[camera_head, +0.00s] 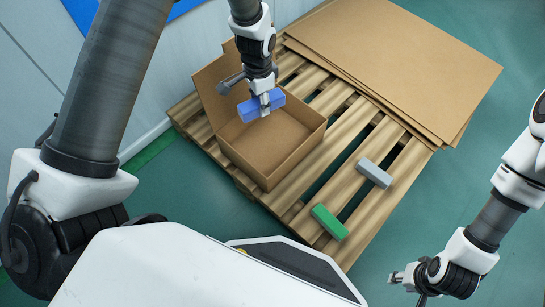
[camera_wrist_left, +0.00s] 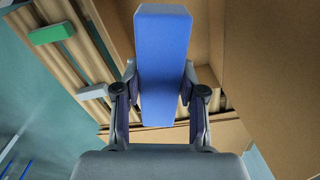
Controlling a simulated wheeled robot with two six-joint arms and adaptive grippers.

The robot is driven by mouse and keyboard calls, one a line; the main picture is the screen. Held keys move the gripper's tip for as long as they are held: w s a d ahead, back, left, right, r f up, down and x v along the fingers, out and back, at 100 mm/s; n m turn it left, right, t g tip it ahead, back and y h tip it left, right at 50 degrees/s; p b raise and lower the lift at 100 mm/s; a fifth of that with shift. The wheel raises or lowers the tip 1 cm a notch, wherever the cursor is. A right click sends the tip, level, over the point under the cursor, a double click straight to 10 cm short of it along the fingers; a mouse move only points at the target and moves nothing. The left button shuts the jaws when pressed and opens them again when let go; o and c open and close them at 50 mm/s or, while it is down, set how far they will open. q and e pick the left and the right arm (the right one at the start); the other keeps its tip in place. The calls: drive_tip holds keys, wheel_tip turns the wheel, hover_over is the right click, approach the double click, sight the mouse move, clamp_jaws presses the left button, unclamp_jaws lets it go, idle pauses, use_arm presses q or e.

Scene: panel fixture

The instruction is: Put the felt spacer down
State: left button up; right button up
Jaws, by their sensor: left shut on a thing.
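The felt spacer appears to be the blue block (camera_head: 248,108). My left gripper (camera_head: 265,104) is shut on it and holds it over the open cardboard box (camera_head: 225,147). In the left wrist view the blue block (camera_wrist_left: 163,60) stands out between the two fingers of my left gripper (camera_wrist_left: 160,95). The block looks apart from the box floor, but the exact height is hard to tell. My right gripper (camera_head: 400,277) is away at the lower right, holding nothing visible; its jaw opening is too small to read.
The box stands on a slatted wooden pallet (camera_head: 345,130). A green block (camera_head: 330,222) and a grey block (camera_head: 375,173) lie on the pallet, right of the box. Flat cardboard sheets (camera_head: 400,60) cover the pallet's far side. The box floor looks empty.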

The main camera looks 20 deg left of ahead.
use_arm(q)
drive_tip(key=m+b, duration=0.1)
drive_tip(key=b, duration=0.4)
hover_over(261, 155)
wheel_tip(261, 155, down, 9)
wheel_tip(261, 155, down, 18)
drive_tip(key=b, duration=0.9)
drive_tip(key=shift+r, duration=0.15)
use_arm(e)
wheel_tip(261, 155, down, 16)
drive_tip(key=shift+w, duration=0.15)
drive_tip(key=shift+f, duration=0.1)
use_arm(q)
drive_tip(key=o, duration=0.9)
wheel_tip(261, 155, up, 12)
drive_tip(key=p, duration=0.6)
drive_tip(key=shift+s+p, duration=0.1)
drive_tip(key=shift+p, duration=0.2)
use_arm(e)
wheel_tip(261, 155, up, 6)
drive_tip(key=shift+s, duration=0.2)
